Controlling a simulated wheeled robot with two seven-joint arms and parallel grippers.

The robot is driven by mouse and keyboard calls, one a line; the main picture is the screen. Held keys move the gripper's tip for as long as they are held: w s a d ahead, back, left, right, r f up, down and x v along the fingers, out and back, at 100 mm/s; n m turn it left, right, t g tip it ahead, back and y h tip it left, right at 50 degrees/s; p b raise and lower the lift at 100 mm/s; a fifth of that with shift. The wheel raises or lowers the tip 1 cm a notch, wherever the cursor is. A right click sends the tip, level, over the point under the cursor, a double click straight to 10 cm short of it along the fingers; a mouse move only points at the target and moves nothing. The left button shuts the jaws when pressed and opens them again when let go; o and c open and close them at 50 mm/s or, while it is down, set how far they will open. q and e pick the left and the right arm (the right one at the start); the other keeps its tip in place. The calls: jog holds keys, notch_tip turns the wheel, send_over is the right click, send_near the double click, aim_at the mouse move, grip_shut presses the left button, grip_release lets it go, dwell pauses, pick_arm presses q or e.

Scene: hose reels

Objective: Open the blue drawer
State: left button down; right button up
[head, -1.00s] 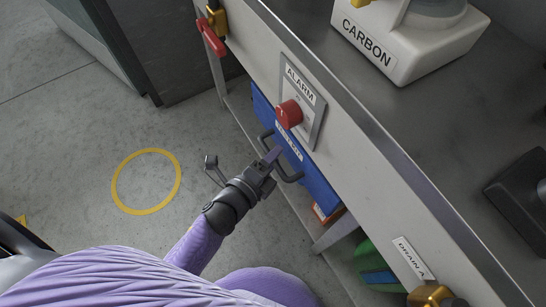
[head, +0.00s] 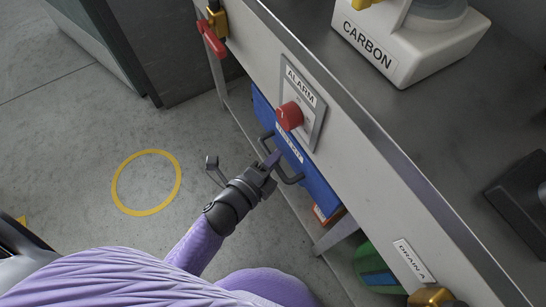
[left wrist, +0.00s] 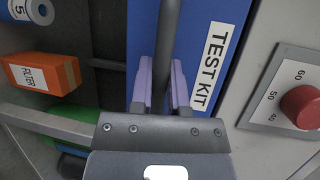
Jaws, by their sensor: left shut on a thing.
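The blue drawer (head: 318,180) sits under the bench top, with a dark bar handle (head: 291,179) across its front. In the left wrist view the drawer front (left wrist: 203,18) carries a white TEST KIT label (left wrist: 208,66). My left gripper (head: 272,161) is at the handle. In the left wrist view its two purple fingers (left wrist: 160,85) lie on either side of the dark handle bar (left wrist: 167,45), shut on it. I cannot tell that the drawer stands out from the bench. My right gripper is not in view.
A red ALARM knob (head: 289,116) juts from the panel just above the drawer. An orange FILTER box (left wrist: 38,74) and a green item (head: 377,268) lie on the lower shelf. A red lever (head: 211,38) is further left. The floor around the yellow ring (head: 119,187) is clear.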

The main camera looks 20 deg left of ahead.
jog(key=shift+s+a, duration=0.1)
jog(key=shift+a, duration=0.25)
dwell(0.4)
pick_arm(q)
jog(key=shift+s+a, duration=0.1)
